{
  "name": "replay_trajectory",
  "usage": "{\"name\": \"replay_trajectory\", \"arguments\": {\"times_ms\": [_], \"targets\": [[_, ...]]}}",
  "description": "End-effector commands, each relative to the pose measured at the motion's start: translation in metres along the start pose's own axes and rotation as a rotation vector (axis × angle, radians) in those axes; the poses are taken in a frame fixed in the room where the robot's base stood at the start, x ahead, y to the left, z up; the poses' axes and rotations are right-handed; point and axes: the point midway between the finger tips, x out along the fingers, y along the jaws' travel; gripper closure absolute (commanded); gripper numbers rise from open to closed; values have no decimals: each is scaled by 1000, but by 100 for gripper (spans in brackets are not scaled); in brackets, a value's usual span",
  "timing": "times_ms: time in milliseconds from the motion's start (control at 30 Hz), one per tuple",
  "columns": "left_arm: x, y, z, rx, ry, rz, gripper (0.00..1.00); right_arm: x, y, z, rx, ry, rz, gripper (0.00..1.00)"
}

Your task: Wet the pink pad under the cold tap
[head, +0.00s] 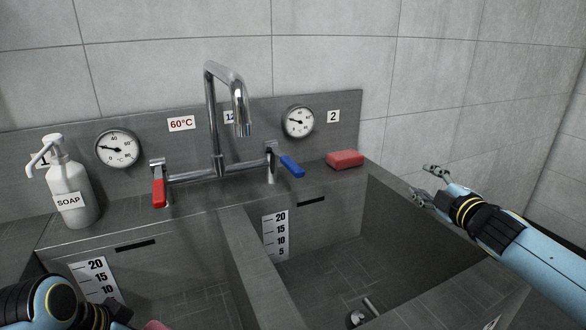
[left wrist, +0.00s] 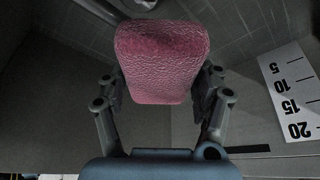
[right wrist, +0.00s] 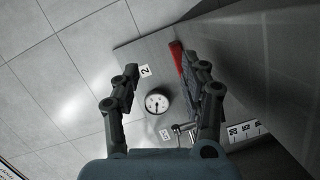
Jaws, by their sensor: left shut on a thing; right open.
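The pink pad (left wrist: 162,60) fills the middle of the left wrist view, between the fingers of my left gripper (left wrist: 163,85), which is shut on it. In the head view only a sliver of the pad (head: 155,325) shows at the bottom edge, low over the left basin. The chrome spout (head: 241,115) hangs above the sink, with no water visible from it. The cold tap's blue lever (head: 291,167) is to the right of the spout. My right gripper (head: 421,180) is open and empty, beyond the right basin's right edge.
The red lever (head: 159,193) is on the left. A red block (head: 345,159) lies on the back ledge, left of my right gripper. A soap bottle (head: 68,190) stands at the left. A divider (head: 253,255) separates the basins; the right basin (head: 330,265) looks empty of water.

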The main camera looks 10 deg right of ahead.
Motion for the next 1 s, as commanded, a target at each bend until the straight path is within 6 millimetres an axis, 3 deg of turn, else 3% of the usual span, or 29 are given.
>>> {"name": "replay_trajectory", "arguments": {"times_ms": [33,300,500,733,1000], "targets": [[1,0,0,0,0,0,59,-3,-9,-24,-101,34,7,56],[6,0,3,0,0,0,59,-33,-41,-153,-819,188,113,56],[10,0,4,0,-1,1,59,-60,-49,-226,-1340,216,213,56],[12,0,5,0,-1,1,59,-79,-48,-265,-1753,191,266,56],[12,0,5,0,-1,1,59,-74,-47,-277,-1889,176,274,56]]}}
